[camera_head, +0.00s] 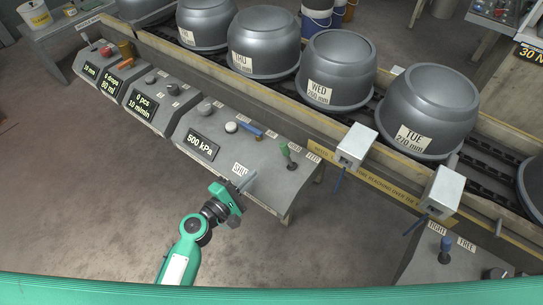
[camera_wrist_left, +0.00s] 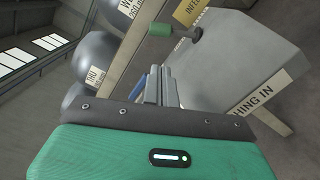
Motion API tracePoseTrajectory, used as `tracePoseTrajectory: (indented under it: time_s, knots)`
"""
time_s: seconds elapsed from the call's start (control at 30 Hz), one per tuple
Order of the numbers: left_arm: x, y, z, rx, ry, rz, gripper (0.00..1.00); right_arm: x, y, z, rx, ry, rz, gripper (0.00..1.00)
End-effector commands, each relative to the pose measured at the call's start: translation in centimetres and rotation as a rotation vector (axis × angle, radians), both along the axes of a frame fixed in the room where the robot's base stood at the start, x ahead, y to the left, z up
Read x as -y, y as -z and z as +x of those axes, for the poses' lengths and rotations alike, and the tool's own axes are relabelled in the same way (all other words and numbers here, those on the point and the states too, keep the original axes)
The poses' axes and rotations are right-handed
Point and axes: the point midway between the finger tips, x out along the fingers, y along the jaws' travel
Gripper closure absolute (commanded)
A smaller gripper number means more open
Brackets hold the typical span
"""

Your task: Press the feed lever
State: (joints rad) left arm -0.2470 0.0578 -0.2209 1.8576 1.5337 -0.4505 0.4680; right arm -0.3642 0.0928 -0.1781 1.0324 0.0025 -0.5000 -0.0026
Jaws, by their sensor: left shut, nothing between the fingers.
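A lever with a green handle (camera_head: 284,150) stands on the right end of the sloped grey console (camera_head: 222,160), with small labels beside it too small to read surely. It also shows in the wrist view as a green grip (camera_wrist_left: 160,29) on a dark pivot, beyond my fingertips. My left gripper (camera_head: 248,181) is shut and empty, above the console's front edge, left of and nearer than the green lever, apart from it. Its fingers show pressed together in the wrist view (camera_wrist_left: 161,83). A blue-handled lever (camera_head: 250,130) lies farther back, by a white knob. My right gripper is out of view.
Grey drums (camera_head: 335,70) stand on a conveyor behind a wooden rail with a yellow warning strip (camera_head: 370,183). Two white boxes (camera_head: 356,146) are on the rail. Another console with a blue knob lever (camera_head: 445,245) is at lower right. Floor on the left is clear.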

Motion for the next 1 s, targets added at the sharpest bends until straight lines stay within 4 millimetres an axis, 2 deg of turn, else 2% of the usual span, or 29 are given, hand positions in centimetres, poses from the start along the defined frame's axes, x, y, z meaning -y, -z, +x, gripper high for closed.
tracePoseTrajectory:
  time_s: [0.47,0.67,1.0]
  knots:
    - [0.2,-0.3,0.5,-0.004,-0.005,-0.02,1.0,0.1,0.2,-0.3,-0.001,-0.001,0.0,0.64]
    - [2.0,-0.5,2.6,-0.004,-0.004,-0.021,1.0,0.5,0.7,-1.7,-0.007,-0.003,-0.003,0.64]
    - [5.4,-0.4,7.0,-0.005,-0.006,-0.02,1.0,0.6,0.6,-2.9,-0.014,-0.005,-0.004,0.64]
